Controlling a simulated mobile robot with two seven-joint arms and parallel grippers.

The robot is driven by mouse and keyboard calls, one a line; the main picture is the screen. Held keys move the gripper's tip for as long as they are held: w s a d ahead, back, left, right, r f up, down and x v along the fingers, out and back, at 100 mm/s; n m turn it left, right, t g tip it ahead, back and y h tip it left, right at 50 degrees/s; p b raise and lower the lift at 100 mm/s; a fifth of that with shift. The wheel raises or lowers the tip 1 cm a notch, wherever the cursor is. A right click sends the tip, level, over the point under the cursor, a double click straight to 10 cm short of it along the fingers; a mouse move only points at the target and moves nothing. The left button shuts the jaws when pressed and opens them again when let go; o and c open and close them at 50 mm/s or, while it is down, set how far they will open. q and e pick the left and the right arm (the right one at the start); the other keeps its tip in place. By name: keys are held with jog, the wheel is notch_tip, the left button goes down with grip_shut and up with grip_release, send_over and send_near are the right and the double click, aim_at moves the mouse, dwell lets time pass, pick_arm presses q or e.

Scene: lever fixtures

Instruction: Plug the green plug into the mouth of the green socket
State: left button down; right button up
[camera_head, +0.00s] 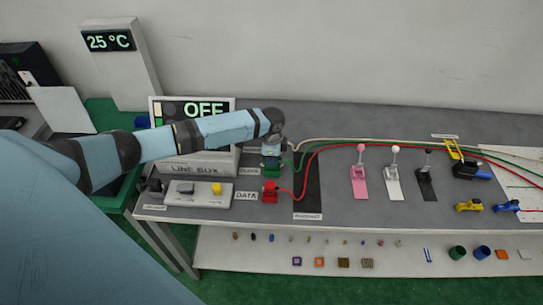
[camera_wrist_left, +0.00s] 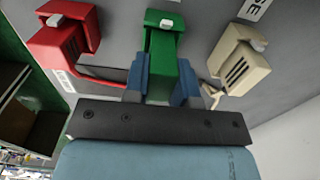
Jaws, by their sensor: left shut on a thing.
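My left gripper (camera_head: 272,155) reaches over the table beside the line box. In the left wrist view its blue fingers (camera_wrist_left: 162,85) are shut on the green plug (camera_wrist_left: 162,75). The green socket (camera_wrist_left: 164,20), with a small white tab on top, is directly ahead of the plug. The plug lines up with the socket and appears to meet it; how deep it sits cannot be told. In the head view the green parts (camera_head: 271,168) show just below the gripper, which partly covers them. A green cable runs right from there. My right gripper is not in view.
The red plug and socket (camera_wrist_left: 65,38) are close on the left, and the beige pair (camera_wrist_left: 238,62) is close on the right. A switch box (camera_head: 185,193) stands in front of the line box (camera_head: 198,165). Several levers (camera_head: 393,175) stand further right.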

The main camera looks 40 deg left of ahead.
pick_arm(q)
jog(key=shift+f+b, duration=0.35)
jog(key=shift+f, duration=0.7)
jog(key=c, duration=0.9)
grip_release()
jog(key=shift+o, duration=0.2)
jog(key=shift+r, duration=0.1)
notch_tip(320, 180, up, 14)
jog(key=shift+f+b, duration=0.25)
jog(key=shift+b, duration=0.05)
jog(key=s+d+f+n+t+h, duration=0.1)
jog(key=s+d+f, duration=0.2)
jog(key=d+f, duration=0.1)
jog(key=s+d+f+n+t+h+p, duration=0.1)
jog(key=s+d+f+t, duration=0.1)
jog(key=s+d+f, duration=0.2)
jog(key=s+d+f+t+h+p, duration=0.1)
jog(key=s+d+f+h, duration=0.1)
jog(key=d, duration=0.6)
jog(key=shift+s+d+f+n+t, duration=0.15)
jog(key=shift+s+f+n+t, duration=0.2)
jog(key=shift+s+f, duration=0.6)
jog(key=s+n+t+p, duration=0.2)
jog(key=s+n+t, duration=0.4)
jog(key=s, duration=1)
jog(key=shift+d+r+y, duration=0.15)
jog(key=shift+d+y, duration=0.25)
